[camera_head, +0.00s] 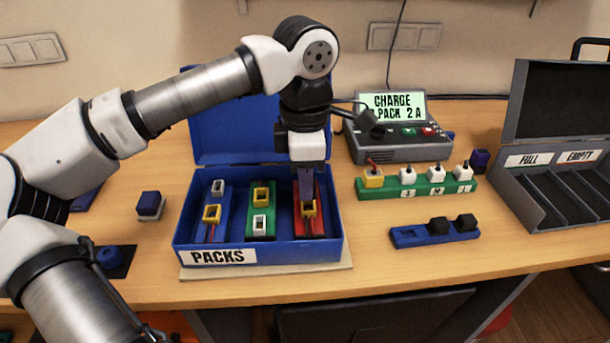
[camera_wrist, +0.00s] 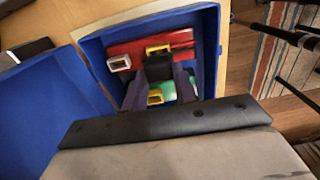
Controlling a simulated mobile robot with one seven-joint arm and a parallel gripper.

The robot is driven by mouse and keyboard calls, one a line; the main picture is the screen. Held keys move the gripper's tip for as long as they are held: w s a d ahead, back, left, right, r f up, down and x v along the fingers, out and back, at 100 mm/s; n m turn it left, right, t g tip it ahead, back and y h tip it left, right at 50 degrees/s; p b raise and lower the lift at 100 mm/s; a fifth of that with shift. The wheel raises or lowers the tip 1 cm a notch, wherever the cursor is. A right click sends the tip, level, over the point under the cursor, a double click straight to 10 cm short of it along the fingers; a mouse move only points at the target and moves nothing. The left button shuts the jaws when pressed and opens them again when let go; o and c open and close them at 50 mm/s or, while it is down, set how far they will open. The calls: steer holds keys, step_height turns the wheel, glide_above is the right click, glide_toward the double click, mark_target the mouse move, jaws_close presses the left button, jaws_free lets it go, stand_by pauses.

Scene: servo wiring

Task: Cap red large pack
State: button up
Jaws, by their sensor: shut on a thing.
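The red pack (camera_head: 325,222) lies in the right bay of the blue PACKS box. In the wrist view the red pack (camera_wrist: 183,39) has a white connector (camera_wrist: 119,62) at one end and a yellow connector (camera_wrist: 157,49) further along. My gripper (camera_head: 308,202) points down over the red pack at its yellow connector (camera_head: 309,211). In the wrist view it is shut on a black cap (camera_wrist: 158,68), close by the yellow connector. I cannot tell whether the cap touches the connector. My gripper hides the far part of the red pack in the head view.
The blue box (camera_head: 305,255) also holds a green pack (camera_head: 263,195) and a blue pack (camera_head: 224,225). A blue rack (camera_head: 425,238) with two black caps and an empty place stands right. Behind are a charger (camera_head: 385,154) and a green connector strip (camera_head: 420,189).

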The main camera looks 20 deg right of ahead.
steer(key=shift+f+b, duration=1.1)
steer(key=shift+f, duration=0.25)
steer(key=o, duration=1)
steer(key=shift+r, duration=0.1)
step_height(320, 180, up, 14)
steer(key=shift+f, duration=0.2)
